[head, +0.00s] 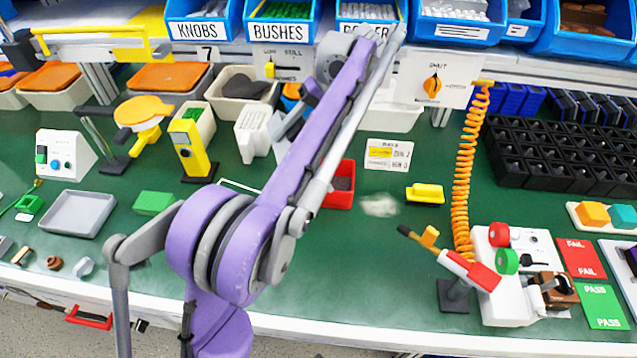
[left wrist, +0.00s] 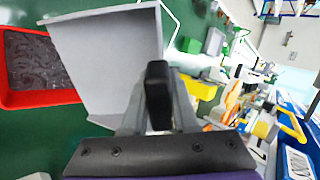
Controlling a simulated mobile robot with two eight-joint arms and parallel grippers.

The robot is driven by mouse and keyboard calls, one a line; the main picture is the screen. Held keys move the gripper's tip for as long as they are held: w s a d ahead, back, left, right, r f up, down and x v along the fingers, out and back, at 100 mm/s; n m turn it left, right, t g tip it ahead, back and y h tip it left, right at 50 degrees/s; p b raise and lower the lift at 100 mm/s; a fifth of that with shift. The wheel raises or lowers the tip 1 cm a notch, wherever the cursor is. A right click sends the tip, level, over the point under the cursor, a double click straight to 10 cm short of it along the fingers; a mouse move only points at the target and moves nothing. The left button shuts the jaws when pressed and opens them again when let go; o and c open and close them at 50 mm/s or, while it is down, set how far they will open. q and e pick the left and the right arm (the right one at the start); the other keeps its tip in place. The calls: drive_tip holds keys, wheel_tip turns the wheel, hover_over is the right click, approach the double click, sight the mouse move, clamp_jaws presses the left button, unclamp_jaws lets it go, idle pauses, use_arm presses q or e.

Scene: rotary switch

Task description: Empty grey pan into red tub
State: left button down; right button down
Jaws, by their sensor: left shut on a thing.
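The grey pan (left wrist: 105,55) fills the middle of the left wrist view. My left gripper (left wrist: 158,95) is shut on its near end. The part of the pan's inside that shows is plain grey, with nothing visible on it. The red tub (left wrist: 40,98) is at the left of that view, beside the pan, and holds dark grey material. In the head view the red tub (head: 340,199) stands on the green bench, partly hidden behind my purple left arm. The arm also hides most of the gripper there. My right gripper is not in view.
A grey tray (head: 78,213) lies at the left of the bench. A yellow block (head: 425,193) lies right of the tub, near a white label card (head: 388,155). An orange coiled cord (head: 463,185) hangs farther right. Blue bins (head: 281,28) line the back.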

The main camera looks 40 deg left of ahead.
use_arm(q)
drive_tip(key=shift+s+a+f+t, duration=0.1)
drive_tip(key=shift+a+f+t, duration=0.2)
drive_tip(key=shift+a+f, duration=0.25)
drive_tip(key=shift+a+h, duration=0.25)
drive_tip(key=shift+h, duration=0.05)
drive_tip(key=shift+s+a+f+t+p, duration=0.1)
drive_tip(key=shift+s+f+t+p, duration=0.1)
drive_tip(key=shift+s+t+p, duration=0.15)
drive_tip(key=s+f+t+h, duration=0.1)
drive_tip(key=s+t+p, duration=0.1)
drive_tip(key=s+a+f+t+h, duration=0.1)
drive_tip(key=s, duration=0.1)
drive_tip(key=shift+a+f+h, duration=0.1)
drive_tip(key=shift+f+h, duration=0.2)
drive_tip(key=shift+f, duration=0.05)
drive_tip(key=f+t, duration=0.1)
drive_tip(key=s+a+f+t+h, duration=0.1)
drive_tip(key=f, duration=0.1)
drive_tip(key=shift+s+t+h+p, duration=0.15)
drive_tip(key=shift+t+h+p, duration=0.1)
drive_tip(key=shift+h+p, duration=0.05)
